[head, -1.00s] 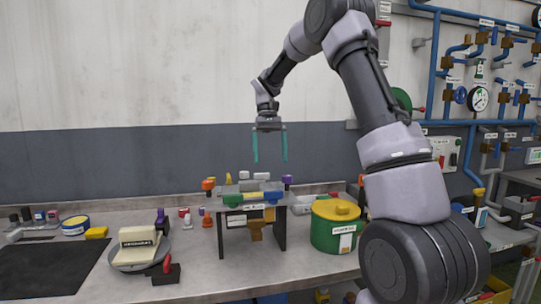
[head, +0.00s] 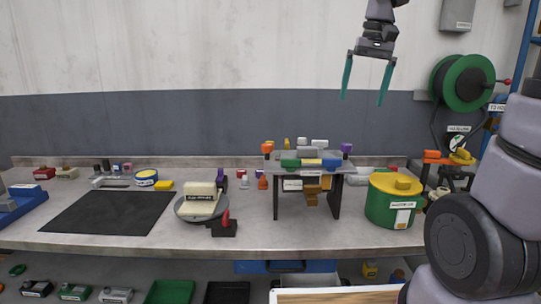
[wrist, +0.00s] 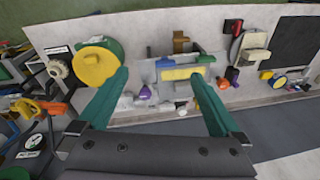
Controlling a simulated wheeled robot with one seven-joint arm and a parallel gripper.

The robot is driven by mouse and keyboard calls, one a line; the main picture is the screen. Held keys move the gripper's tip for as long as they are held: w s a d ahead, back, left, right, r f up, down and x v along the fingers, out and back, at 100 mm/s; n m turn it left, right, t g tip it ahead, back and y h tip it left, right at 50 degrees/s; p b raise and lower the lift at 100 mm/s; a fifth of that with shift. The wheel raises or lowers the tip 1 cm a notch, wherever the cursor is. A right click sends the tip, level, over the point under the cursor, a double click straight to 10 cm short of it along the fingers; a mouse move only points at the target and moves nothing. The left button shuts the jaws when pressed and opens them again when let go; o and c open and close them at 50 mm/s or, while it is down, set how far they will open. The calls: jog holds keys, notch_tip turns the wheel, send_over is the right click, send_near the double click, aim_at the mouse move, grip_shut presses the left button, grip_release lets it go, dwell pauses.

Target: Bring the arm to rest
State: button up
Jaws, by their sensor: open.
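My gripper (head: 364,96) hangs high in front of the wall in the head view, its two long teal fingers apart and pointing down. Nothing is between the fingers. It is well above the workbench (head: 130,235) and touches nothing. In the wrist view my gripper (wrist: 160,100) also shows open. Between and beyond its fingers lies the raised grey stand (wrist: 151,72) with coloured blocks, far below. The same stand (head: 337,200) shows in the head view, below and left of the gripper.
A green drum with a yellow lid (head: 392,208) stands right of the stand. A round turntable with a cream block (head: 199,200) stands left of it, beside a black mat (head: 105,213). A green hose reel (head: 462,83) hangs on the wall to the right. The air around the gripper is clear.

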jog(key=s+d+m+t, duration=0.2)
jog(key=s+t, duration=0.4)
jog(key=s, duration=0.6)
jog(key=shift+s+f+y, duration=0.2)
jog(key=shift+s+y, duration=0.15)
jog(key=shift+y, duration=0.05)
